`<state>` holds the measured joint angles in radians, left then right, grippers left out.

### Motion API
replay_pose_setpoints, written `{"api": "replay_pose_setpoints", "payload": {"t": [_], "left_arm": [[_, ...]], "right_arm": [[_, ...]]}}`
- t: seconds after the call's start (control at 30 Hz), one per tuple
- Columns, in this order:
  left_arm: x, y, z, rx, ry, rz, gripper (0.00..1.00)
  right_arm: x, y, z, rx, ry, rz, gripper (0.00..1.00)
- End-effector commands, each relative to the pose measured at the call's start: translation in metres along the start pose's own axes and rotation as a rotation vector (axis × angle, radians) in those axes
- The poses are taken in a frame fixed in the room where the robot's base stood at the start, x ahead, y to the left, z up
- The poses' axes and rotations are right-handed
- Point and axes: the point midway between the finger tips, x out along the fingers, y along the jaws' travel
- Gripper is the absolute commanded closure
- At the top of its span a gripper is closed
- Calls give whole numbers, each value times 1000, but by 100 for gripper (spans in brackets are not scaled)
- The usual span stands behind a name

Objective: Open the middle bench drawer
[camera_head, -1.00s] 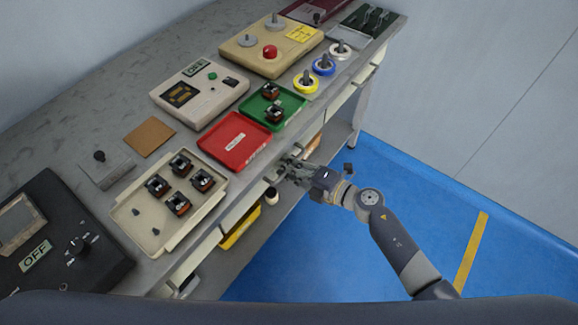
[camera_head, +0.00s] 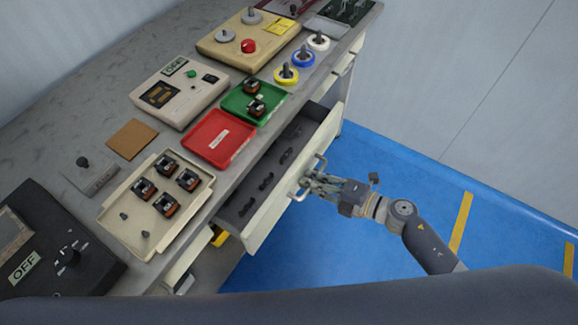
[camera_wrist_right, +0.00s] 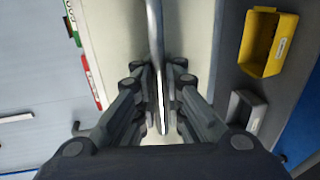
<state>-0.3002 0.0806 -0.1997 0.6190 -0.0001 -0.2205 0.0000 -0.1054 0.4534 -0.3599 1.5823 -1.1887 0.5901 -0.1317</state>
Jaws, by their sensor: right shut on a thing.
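The middle bench drawer (camera_head: 254,229) stands pulled out from the bench in the head view. Its cream front faces my right arm, and several dark parts lie on its grey floor. My right gripper (camera_head: 312,184) is shut on the drawer's bar handle (camera_head: 297,192). In the right wrist view the handle (camera_wrist_right: 155,45) runs as a metal bar between the fingers (camera_wrist_right: 160,110), in front of the pale drawer front (camera_wrist_right: 115,32). My left gripper is not in view.
On the bench top are a cream tray (camera_head: 117,222) with several small coil parts, a red tray (camera_head: 216,136), a green tray (camera_head: 237,104) and control boxes. A yellow bin (camera_wrist_right: 250,53) sits below, beside the drawer. Blue floor lies open at the right.

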Motion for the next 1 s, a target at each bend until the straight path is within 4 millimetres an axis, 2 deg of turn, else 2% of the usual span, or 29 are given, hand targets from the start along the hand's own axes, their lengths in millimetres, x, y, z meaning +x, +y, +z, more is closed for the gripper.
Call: {"api": "replay_pose_setpoints", "payload": {"t": [0.03, 0.2, 0.5, 0.7, 1.0], "left_arm": [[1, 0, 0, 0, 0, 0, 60], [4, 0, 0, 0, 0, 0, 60], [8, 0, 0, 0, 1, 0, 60], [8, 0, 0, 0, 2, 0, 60], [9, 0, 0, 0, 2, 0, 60]], "right_arm": [[-16, -5, 0, 0, -1, -5, 100], [-61, -15, 0, 1, 0, -4, 100], [-125, -27, 0, 1, -1, -1, 100], [-150, -31, 0, -1, -1, 1, 100], [-162, -32, 1, -2, -1, 4, 100]]}}
